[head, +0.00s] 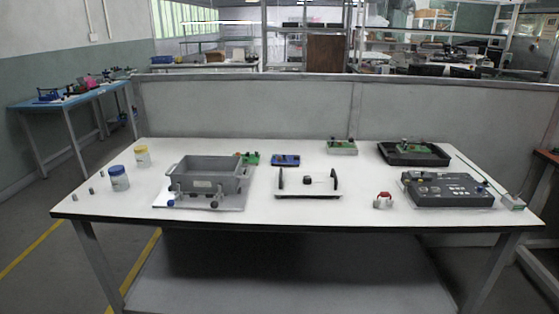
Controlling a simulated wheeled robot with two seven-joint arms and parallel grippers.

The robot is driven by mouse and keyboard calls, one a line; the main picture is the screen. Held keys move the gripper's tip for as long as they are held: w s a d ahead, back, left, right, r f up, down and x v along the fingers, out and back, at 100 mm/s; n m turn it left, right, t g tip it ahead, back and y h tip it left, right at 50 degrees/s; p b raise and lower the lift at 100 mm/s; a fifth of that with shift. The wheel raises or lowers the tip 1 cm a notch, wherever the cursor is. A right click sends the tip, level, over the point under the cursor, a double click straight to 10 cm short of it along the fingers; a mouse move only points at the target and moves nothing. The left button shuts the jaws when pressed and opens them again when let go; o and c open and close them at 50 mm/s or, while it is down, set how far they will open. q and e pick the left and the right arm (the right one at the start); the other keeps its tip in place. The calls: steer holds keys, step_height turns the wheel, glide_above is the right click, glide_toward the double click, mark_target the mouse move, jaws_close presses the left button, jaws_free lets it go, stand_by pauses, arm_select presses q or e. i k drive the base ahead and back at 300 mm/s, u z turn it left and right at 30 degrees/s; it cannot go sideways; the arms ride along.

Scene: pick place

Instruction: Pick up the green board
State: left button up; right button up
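Several green items are on the white table (330,212). One green board (252,158) lies behind the right back corner of the grey bin, which hides part of it. Another green piece (342,142) sits on a pale block at the back of the table. A third green board (418,148) lies in a black tray (387,156) at the back right. I cannot tell which one the task names. Neither gripper shows in the head view.
A grey bin (213,176) stands left of centre, with jars (118,182) to its left. A blue board (286,160), a black-post fixture (308,195), a red-topped item (383,200) and a dark panel box (447,192) are also there. A grey partition (250,108) stands behind.

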mark_target(247, 158)
steer(key=z, duration=0.5)
steer(key=k, duration=0.6)
steer(key=z, duration=0.1)
steer(key=i, duration=1.3)
steer(key=u, duration=1.15)
